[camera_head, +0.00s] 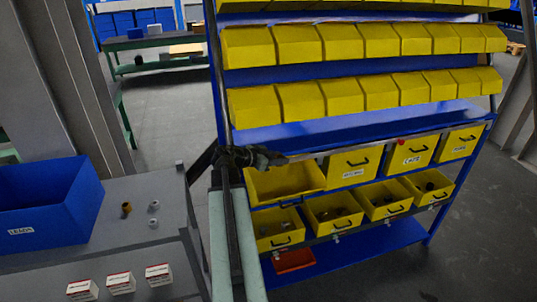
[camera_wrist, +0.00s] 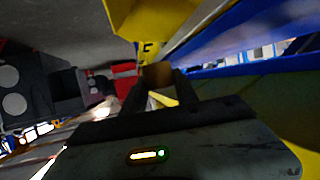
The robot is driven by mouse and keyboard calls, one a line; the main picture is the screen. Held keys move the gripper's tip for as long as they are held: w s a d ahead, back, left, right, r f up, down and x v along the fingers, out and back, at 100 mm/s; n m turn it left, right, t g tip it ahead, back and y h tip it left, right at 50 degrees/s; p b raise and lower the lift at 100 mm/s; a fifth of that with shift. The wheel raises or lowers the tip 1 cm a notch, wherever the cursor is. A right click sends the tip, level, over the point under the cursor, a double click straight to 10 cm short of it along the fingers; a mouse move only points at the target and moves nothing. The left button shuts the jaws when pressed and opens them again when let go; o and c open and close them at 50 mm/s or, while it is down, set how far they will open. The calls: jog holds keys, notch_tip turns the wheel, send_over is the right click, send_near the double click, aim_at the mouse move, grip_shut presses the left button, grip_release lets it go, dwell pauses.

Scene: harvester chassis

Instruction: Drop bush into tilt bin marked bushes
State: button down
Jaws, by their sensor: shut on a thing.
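My gripper (camera_head: 280,160) reaches over the blue rack, just above an open, tilted-out yellow bin (camera_head: 285,184) at the left end of the labelled row. In the wrist view my gripper (camera_wrist: 158,88) is shut on a small brown bush (camera_wrist: 157,74), seen between the fingertips. In the head view the bush cannot be made out. The other bins in that row, such as one (camera_head: 354,167) beside the open bin, are closed. Their labels are too small to read surely. The open bin's label is hidden.
Open yellow boxes (camera_head: 333,213) with small parts stand below the tilt bins. Rows of yellow bins (camera_head: 300,103) are above. On the grey bench at left are a blue box (camera_head: 50,200), an orange-brown part (camera_head: 126,209), two grey parts and white-red cartons (camera_head: 121,284).

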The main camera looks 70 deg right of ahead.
jog(key=shift+w+f, duration=0.35)
jog(key=shift+f, duration=0.05)
notch_tip(320, 180, down, 7)
jog(key=b, duration=0.7)
jog(key=shift+w, duration=0.25)
jog(key=shift+a, duration=0.15)
jog(key=c, duration=0.9)
grip_release()
jog(key=shift+r, duration=0.1)
jog(key=p+v, duration=0.2)
jog(key=v, duration=0.5)
jog(key=shift+w+a+p, duration=0.2)
jog(key=shift+a+p, duration=0.1)
